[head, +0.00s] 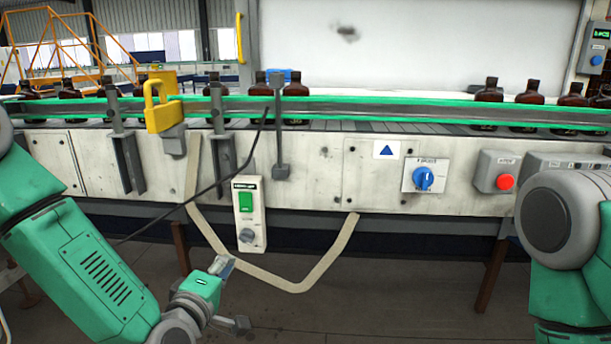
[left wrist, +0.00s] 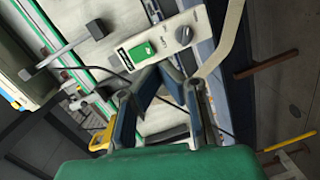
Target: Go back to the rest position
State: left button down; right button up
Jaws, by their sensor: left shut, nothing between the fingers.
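My left gripper (head: 222,266) is low in the head view, in front of the conveyor and below its front panel. In the left wrist view its two blue-grey fingers (left wrist: 163,76) lean together, shut with nothing between them. The grey control box with a green switch (head: 246,214) lies beyond the fingertips; it also shows in the left wrist view (left wrist: 160,45). My right arm (head: 560,225) shows at the right edge of the head view, but its gripper is out of view.
A conveyor (head: 310,165) with green rails spans the view. Several amber bottles (head: 488,90) stand on it. A beige strip (head: 295,286) hangs below near my left gripper.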

pick_arm(q)
jog(key=s+f+m+g+p, duration=0.2)
jog(key=s+f+m+g, duration=0.3)
jog(key=s+f, duration=0.4)
jog(key=s+a+f+m+g+p, duration=0.1)
jog(key=s+a+f+m+g, duration=0.2)
jog(key=s, duration=0.5)
jog(key=s+a+f+m+g+y+p, duration=0.1)
jog(key=s+a+f+m+g, duration=0.2)
jog(key=s, duration=0.6)
jog(key=s+a+f+m+g+y+p, duration=0.1)
jog(key=s+a+f+m+g, duration=0.2)
jog(key=s, duration=0.6)
notch_tip(320, 180, down, 2)
jog(key=shift+s+a+f+m+g+p, duration=0.15)
jog(key=shift+s+a+m+g+p, duration=0.2)
jog(key=shift+g, duration=0.65)
